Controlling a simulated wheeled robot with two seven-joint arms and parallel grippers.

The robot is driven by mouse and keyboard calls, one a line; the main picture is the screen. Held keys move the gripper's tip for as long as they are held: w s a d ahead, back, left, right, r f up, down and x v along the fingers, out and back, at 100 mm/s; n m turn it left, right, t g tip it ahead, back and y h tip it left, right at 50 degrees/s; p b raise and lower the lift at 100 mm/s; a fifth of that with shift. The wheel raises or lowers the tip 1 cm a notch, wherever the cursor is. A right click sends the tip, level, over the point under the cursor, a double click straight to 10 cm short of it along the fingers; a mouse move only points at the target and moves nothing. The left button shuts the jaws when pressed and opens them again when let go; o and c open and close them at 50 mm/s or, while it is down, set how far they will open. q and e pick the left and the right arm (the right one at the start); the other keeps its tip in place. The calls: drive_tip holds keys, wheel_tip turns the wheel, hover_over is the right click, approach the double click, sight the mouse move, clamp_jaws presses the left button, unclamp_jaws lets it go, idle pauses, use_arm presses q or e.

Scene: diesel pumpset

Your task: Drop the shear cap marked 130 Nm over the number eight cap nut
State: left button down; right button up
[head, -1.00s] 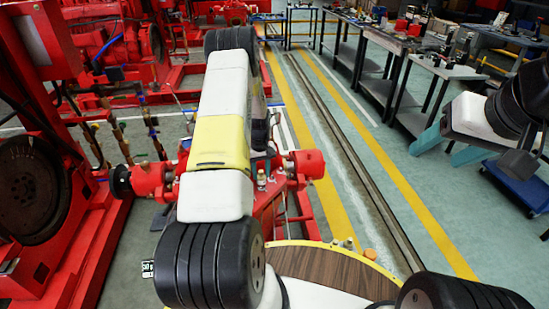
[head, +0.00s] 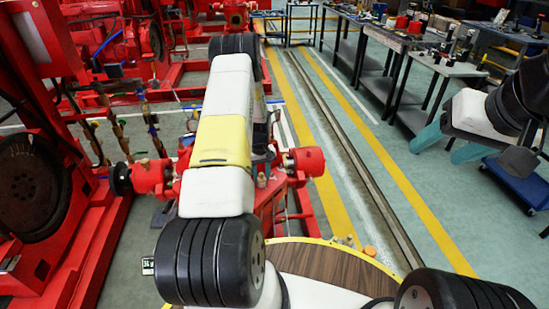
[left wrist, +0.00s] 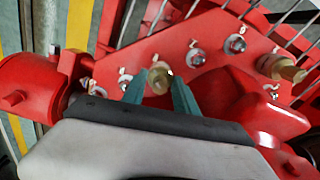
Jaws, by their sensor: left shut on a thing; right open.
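In the left wrist view, my left gripper (left wrist: 160,92) has its two teal fingers on either side of a brass-coloured cap (left wrist: 158,76). It is shut on this cap, at the red plate (left wrist: 130,52) with silver nuts. I cannot tell whether the cap is over a nut or just above the plate, and no marking on it is readable. White numbers by the nuts are too small to read surely. In the head view my left arm hides the left fingers. My right gripper (head: 448,145) is open and empty at the right, above the floor.
A second brass-coloured fitting (left wrist: 281,67) stands on the plate's right part, and silver nuts (left wrist: 236,45) sit nearby. Thin metal rods cross beyond the plate. A red cylinder (head: 306,162) juts from the pump. Grey workbenches (head: 395,75) stand at the right; the marked aisle is clear.

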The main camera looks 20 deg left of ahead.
use_arm(q)
drive_tip(key=c, duration=0.9)
unclamp_jaws()
drive_tip(key=shift+f, duration=0.1)
drive_tip(key=shift+o, duration=0.2)
drive_tip(key=shift+r, duration=3.9)
wheel_tip(320, 180, up, 7)
